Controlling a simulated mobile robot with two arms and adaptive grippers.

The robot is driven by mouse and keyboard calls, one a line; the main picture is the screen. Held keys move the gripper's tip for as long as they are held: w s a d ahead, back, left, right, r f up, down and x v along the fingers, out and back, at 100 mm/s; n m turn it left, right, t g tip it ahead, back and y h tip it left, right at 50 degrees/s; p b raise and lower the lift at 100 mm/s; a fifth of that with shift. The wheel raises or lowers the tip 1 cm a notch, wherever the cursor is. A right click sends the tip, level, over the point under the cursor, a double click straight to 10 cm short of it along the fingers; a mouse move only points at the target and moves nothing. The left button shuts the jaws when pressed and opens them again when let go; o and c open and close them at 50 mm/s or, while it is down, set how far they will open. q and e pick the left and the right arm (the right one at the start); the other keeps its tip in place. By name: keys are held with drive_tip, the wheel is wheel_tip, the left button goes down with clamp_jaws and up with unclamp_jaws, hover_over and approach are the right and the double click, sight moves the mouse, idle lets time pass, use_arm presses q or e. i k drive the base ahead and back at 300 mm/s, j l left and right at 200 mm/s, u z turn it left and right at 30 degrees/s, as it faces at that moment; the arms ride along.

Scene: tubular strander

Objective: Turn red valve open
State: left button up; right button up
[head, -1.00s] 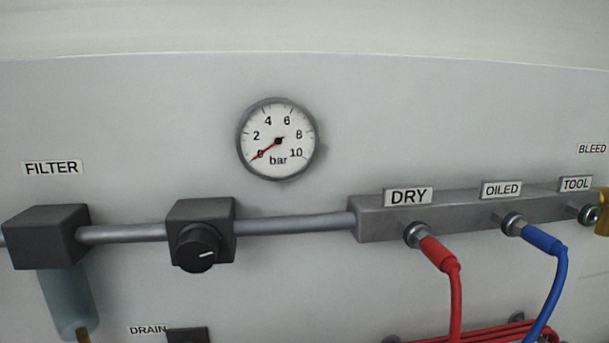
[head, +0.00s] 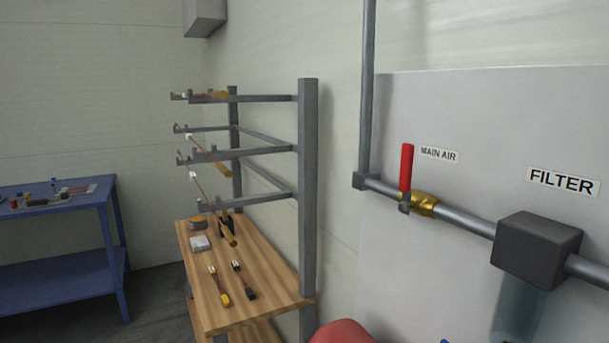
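The red valve handle (head: 407,167) stands upright on a brass valve body (head: 423,204) in the grey air pipe, at right of centre in the head view. The handle points up, across the line of the pipe. A label reading MAIN AIR (head: 440,154) is just to its right. Neither of my grippers shows in the head view.
A grey filter block (head: 538,248) sits on the pipe right of the valve. A wooden bench (head: 265,285) with tools and a grey rack (head: 308,190) stand left of the panel. A blue table (head: 60,222) is far left. A red rounded thing (head: 343,334) shows at the bottom.

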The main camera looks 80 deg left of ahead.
sight(407, 150)
drive_tip(key=u, duration=1.95)
drive_tip(key=j+z, duration=0.1)
drive_tip(key=j, duration=0.2)
drive_tip(key=k+j+z, duration=0.15)
drive_tip(key=j, duration=0.15)
